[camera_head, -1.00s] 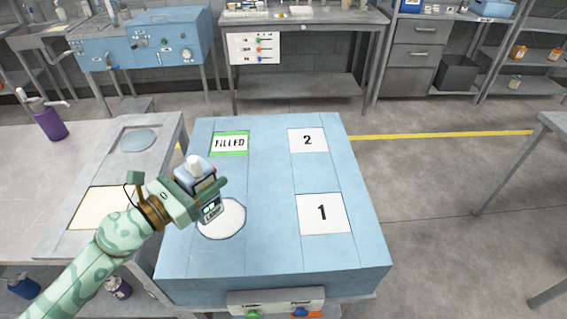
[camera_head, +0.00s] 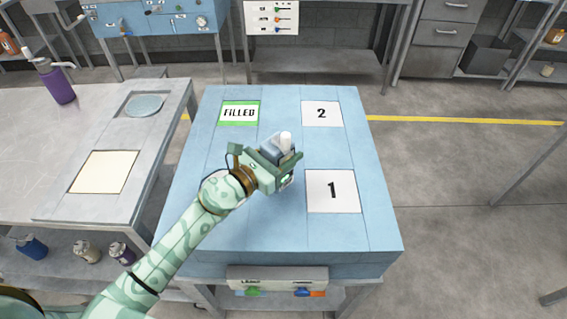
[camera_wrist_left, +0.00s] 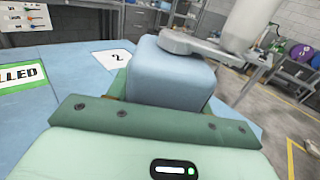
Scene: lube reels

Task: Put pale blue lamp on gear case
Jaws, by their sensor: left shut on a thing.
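My left gripper (camera_head: 277,158) is shut on the pale blue lamp (camera_head: 271,146), a small blue block with a white upright part on top. In the left wrist view the lamp's blue body (camera_wrist_left: 170,72) stands upright between the jaws. The gripper holds it over the middle of a large pale blue box-like top, which I take for the gear case (camera_head: 290,235), left of and above the white panel marked 1 (camera_head: 332,190). I cannot tell the height above the surface. My arm hides part of the top's left side. My right gripper is not in view.
The top also bears a panel marked 2 (camera_head: 322,113) and a green-edged FILLED panel (camera_head: 239,113). A grey bench (camera_head: 60,180) with a purple pump bottle (camera_head: 57,82) stands left. A control box (camera_head: 277,280) is at the front edge. Open floor lies right.

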